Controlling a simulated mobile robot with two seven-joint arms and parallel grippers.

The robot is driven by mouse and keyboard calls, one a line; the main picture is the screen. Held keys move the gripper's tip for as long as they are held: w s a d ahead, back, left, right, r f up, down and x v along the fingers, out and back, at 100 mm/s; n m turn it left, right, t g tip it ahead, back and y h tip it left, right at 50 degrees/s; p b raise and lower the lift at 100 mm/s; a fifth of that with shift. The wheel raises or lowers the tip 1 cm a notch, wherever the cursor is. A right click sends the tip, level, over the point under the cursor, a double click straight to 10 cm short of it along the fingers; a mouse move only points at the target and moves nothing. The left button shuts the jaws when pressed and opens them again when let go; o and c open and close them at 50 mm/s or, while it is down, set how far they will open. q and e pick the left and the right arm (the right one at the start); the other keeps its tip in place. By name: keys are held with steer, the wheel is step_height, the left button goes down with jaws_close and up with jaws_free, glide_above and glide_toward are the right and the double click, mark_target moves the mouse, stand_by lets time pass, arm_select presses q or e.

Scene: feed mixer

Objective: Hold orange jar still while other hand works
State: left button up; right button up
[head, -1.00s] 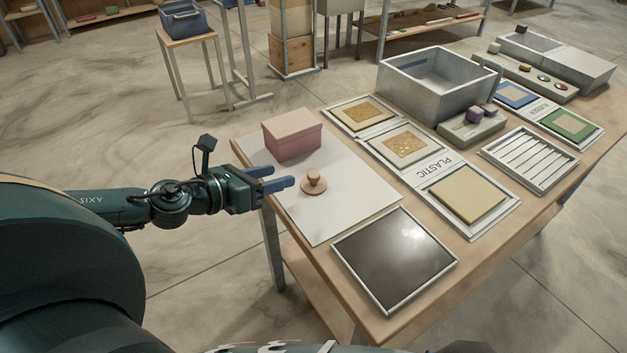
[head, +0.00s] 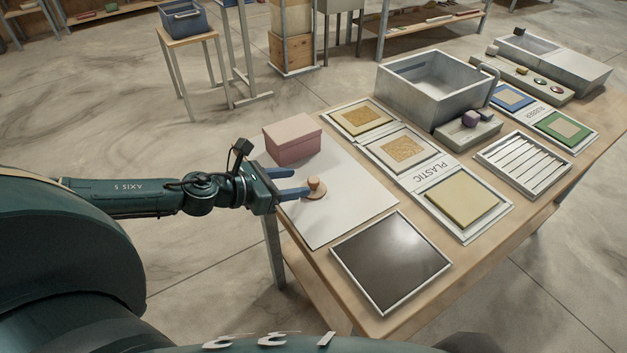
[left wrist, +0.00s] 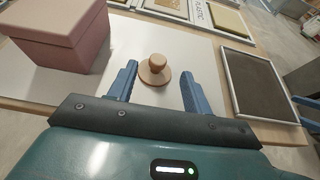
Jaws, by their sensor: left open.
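The orange jar (head: 314,187) is a small tan-orange piece with a rounded knob on top and a wider round base. It stands upright on the white sheet at the table's near left. My left gripper (head: 300,181) is open, its blue fingers pointing at the jar.
A pink box (head: 293,140) stands behind the jar on the white sheet (head: 340,218). A dark framed panel (head: 391,262) lies to the right. Sample boards, a slatted tray (head: 522,165) and a metal basin (head: 428,100) fill the table beyond.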

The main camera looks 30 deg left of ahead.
mark_target(312, 180)
arm_select(q)
steer(key=x, duration=0.3)
steer(key=shift+w+d+p, duration=0.1)
steer(key=shift+d+p, duration=0.05)
steer(key=shift+p, duration=0.25)
steer(key=x, duration=0.5)
steer(key=shift+w+f+p, duration=0.1)
steer(key=shift+f+p, duration=0.05)
steer(key=shift+p, duration=0.25)
jaws_close()
